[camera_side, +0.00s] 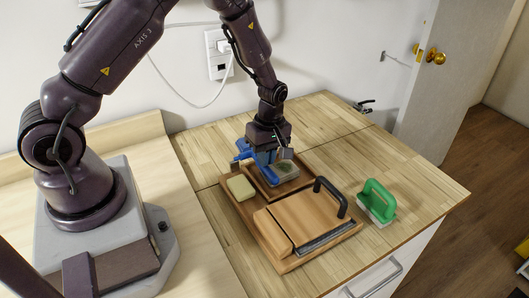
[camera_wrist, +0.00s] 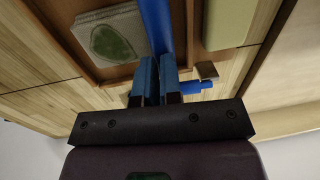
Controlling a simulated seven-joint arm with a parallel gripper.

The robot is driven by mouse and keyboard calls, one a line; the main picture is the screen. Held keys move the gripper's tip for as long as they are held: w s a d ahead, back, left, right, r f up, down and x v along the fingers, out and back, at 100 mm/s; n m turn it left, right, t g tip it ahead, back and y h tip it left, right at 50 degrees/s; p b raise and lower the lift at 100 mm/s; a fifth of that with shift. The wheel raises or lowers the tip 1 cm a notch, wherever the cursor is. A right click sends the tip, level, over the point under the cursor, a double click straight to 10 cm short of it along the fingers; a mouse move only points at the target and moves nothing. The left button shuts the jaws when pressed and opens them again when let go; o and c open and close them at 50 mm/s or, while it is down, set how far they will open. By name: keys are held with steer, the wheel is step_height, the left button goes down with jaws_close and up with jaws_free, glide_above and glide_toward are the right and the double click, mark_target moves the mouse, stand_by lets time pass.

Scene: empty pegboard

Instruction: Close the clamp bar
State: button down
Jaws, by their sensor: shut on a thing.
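A blue bar, which I take to be the clamp bar (camera_side: 264,181), runs along the left of a recess in the wooden board. In the wrist view the blue bar (camera_wrist: 155,22) leads up from between my fingertips, with a short blue cylinder (camera_wrist: 195,88) to the right. My gripper (camera_side: 266,156) points down over the board's far end; in the wrist view its blue fingers (camera_wrist: 155,80) are shut on the bar. A grey block with a green patch (camera_side: 285,170) lies in the recess beside the bar. The fingers partly hide the bar's near end in the wrist view.
The wooden board (camera_side: 275,257) also holds a pale yellow block (camera_side: 241,187) and a wooden lid (camera_side: 297,222) with a black handle (camera_side: 331,196). A green-handled brush (camera_side: 378,202) stands to the right.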

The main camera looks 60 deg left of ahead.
steer(key=shift+s+f, duration=0.2)
steer(key=w+r, duration=0.3)
steer(key=r, duration=1)
steer(key=shift+w, duration=0.35)
steer(key=c, duration=1.7)
jaws_free()
steer(key=shift+r, duration=0.35)
steer(key=o, duration=0.7)
steer(key=shift+s+d+r+n, duration=0.1)
steer(key=shift+s+r+n, duration=0.2)
steer(key=shift+r, duration=0.35)
steer(key=shift+o, duration=0.5)
steer(key=s+a+n, duration=0.1)
steer(key=n, duration=0.2)
steer(key=s+a+n, duration=0.1)
steer(key=n, duration=0.3)
steer(key=s+a+n, duration=0.1)
steer(key=n, duration=0.3)
steer(key=shift+s+a+r+t, duration=0.2)
steer(key=shift+s+a+t, duration=0.05)
steer(key=shift+t, duration=0.15)
step_height(320, 180, down, 13)
steer(key=shift+f+n, duration=0.1)
steer(key=shift+n, duration=0.9)
jaws_close()
